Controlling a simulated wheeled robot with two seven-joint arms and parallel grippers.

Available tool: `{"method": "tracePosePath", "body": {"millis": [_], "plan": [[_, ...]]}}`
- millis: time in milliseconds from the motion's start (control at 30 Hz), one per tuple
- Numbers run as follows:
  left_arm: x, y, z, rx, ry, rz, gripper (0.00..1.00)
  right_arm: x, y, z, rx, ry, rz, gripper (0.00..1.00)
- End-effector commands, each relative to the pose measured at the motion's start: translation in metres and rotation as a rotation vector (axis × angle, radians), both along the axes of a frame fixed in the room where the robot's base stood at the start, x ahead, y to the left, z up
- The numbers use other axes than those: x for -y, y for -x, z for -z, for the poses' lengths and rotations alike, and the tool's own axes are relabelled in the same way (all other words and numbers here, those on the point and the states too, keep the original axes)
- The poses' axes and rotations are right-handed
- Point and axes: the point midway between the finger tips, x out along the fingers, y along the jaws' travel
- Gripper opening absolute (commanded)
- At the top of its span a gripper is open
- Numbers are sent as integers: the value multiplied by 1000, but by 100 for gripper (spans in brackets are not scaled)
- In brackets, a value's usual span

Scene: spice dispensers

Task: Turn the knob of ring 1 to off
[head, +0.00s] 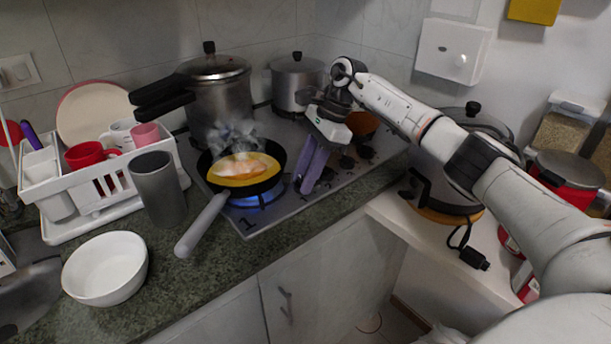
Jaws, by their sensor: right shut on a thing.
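The hob (288,218) bears a "1" mark at its front left corner. On the front left ring, a black frying pan (222,188) with egg-like food and steam sits over a blue flame (258,197). Dark knobs (347,162) run in a row along the hob's right side. My right gripper (306,186) points down with its purple fingers at the near end of this row, right of the pan. It is shut on a knob there, which the fingers hide. I cannot see that knob's angle. My left gripper is out of view.
The pan's handle (202,224) sticks out over the counter's front. A pressure cooker (220,95) and a steel pot (296,82) stand behind. An orange pot (362,123) is beside my right wrist. A grey cup (158,190), dish rack (95,209) and white bowl (105,268) are left.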

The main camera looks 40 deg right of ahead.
Motion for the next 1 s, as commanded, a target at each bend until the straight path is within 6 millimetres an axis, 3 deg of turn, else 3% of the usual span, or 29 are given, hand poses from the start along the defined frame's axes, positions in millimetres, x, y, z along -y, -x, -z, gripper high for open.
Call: {"method": "tracePosePath", "body": {"millis": [633, 667, 700, 1000], "plan": [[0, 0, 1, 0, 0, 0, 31, 0, -1, -1, 4, 0, -51, 7], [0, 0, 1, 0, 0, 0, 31, 0, -1, -1, 4, 0, -51, 32], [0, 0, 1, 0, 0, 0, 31, 0, -1, -1, 4, 0, -51, 38], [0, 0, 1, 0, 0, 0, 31, 1, -1, -1, 2, 0, -51, 38]]}}
